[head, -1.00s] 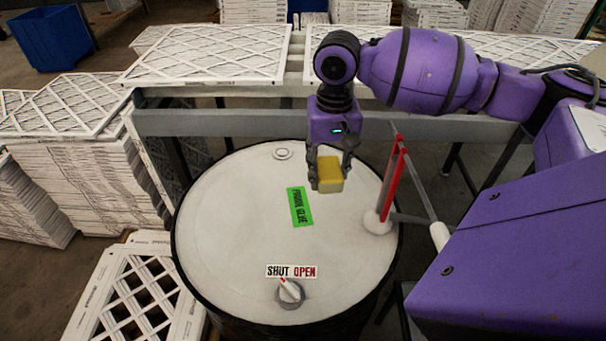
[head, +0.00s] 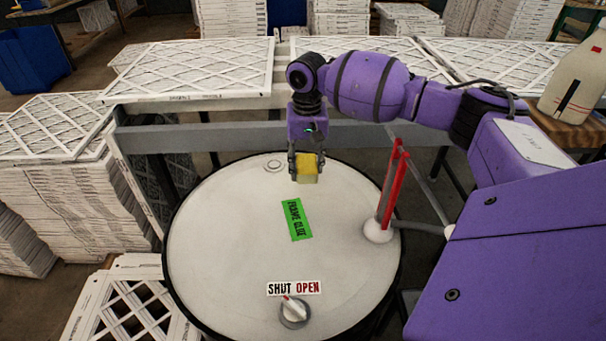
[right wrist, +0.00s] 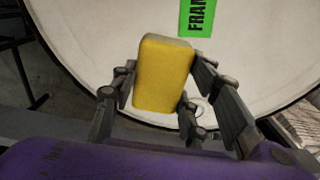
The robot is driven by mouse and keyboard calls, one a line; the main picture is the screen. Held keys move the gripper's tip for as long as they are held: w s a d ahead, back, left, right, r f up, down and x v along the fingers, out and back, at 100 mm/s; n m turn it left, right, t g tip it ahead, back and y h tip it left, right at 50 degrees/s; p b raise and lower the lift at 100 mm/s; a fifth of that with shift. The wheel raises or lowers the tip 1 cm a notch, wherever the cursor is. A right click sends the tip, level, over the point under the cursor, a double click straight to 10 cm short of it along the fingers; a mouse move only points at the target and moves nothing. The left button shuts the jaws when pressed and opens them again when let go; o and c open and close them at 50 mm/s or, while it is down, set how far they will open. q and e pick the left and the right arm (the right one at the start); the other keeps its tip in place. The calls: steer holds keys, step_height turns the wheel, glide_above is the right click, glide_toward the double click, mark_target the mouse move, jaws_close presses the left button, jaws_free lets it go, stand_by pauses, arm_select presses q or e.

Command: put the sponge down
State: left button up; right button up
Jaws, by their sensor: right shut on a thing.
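The yellow sponge (head: 308,170) is held between the fingers of my right gripper (head: 306,160), over the far part of the white drum lid (head: 220,240). In the right wrist view the sponge (right wrist: 162,75) sits between the dark fingers (right wrist: 160,100), with the lid behind it. I cannot tell for sure whether the sponge touches the lid. My left gripper is not in view.
A green label (head: 296,219) lies on the lid. A knob (head: 294,311) with a SHUT OPEN sign (head: 294,287) is near its front, and a red upright lever (head: 390,190) at its right. Racks of filters (head: 195,70) stand behind. The lid's left side is clear.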

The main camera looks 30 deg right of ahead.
mark_target(305, 158)
steer(key=shift+w+d+f, duration=0.25)
steer(key=shift+w+f, duration=0.5)
steer(key=shift+f, duration=0.15)
steer(key=shift+w+f, duration=0.1)
steer(key=shift+f, duration=1.45)
steer(key=o, duration=0.9)
steer(key=shift+f, duration=0.15)
steer(key=shift+o, duration=0.2)
step_height(305, 158, up, 12)
steer(key=shift+r, duration=0.15)
